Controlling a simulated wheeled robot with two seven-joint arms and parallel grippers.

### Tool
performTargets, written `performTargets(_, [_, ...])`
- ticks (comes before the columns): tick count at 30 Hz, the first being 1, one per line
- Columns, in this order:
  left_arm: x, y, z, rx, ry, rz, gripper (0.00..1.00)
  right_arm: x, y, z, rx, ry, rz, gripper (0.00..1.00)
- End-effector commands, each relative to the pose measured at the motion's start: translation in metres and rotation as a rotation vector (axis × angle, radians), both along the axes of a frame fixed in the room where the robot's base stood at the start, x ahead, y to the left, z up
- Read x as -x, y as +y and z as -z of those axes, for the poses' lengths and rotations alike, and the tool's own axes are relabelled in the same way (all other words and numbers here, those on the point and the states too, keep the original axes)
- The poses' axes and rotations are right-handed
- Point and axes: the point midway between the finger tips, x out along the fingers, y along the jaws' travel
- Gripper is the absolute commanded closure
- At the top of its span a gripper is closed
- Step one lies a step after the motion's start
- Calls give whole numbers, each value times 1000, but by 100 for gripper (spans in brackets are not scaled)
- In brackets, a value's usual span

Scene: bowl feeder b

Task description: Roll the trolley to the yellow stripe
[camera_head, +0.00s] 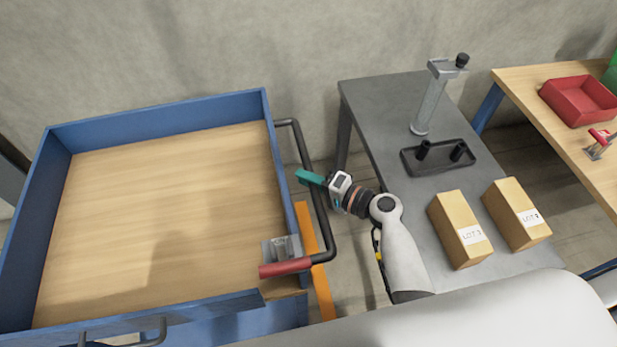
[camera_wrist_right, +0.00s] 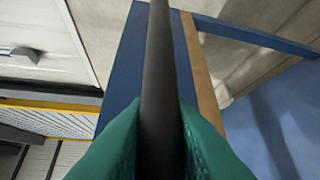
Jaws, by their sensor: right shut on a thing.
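The trolley (camera_head: 165,210) is a large blue-walled cart with a bare wooden deck on the left of the head view. Its black push handle (camera_head: 308,165) sticks out on the right side. My right gripper (camera_head: 311,178) has teal fingers and is shut on this handle. In the right wrist view the teal fingers (camera_wrist_right: 160,135) press on both sides of the dark handle bar (camera_wrist_right: 158,65). A yellow-orange stripe (camera_head: 311,245) shows beside the trolley's right wall, partly hidden by the handle. My left gripper is out of view.
A red lever on a grey bracket (camera_head: 285,267) sits at the trolley's near right corner. Close right stands a grey table (camera_head: 375,100) with a metal post, a black tray (camera_head: 438,157) and two cardboard boxes (camera_head: 460,230). A wooden table with a red bin (camera_head: 579,100) stands farther right.

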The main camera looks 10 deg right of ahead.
Motion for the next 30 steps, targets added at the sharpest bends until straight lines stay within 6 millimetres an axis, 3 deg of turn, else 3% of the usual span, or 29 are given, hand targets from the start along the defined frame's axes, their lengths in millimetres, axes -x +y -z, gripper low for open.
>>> performTargets(5, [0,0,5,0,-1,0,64,0,-9,1,2,-4,0,100])
performTargets(14, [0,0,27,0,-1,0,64,-1,-69,1,4,-7,8,100])
performTargets(25, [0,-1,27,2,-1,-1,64,0,-70,-3,-6,-4,-3,100])
performTargets(26, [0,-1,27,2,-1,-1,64,0,-70,-4,-6,-4,-4,75])
performTargets(29, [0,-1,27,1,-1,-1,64,0,-70,-3,-5,-4,-3,59])
performTargets(30, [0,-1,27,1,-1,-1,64,0,-70,-3,-4,-4,-3,59])
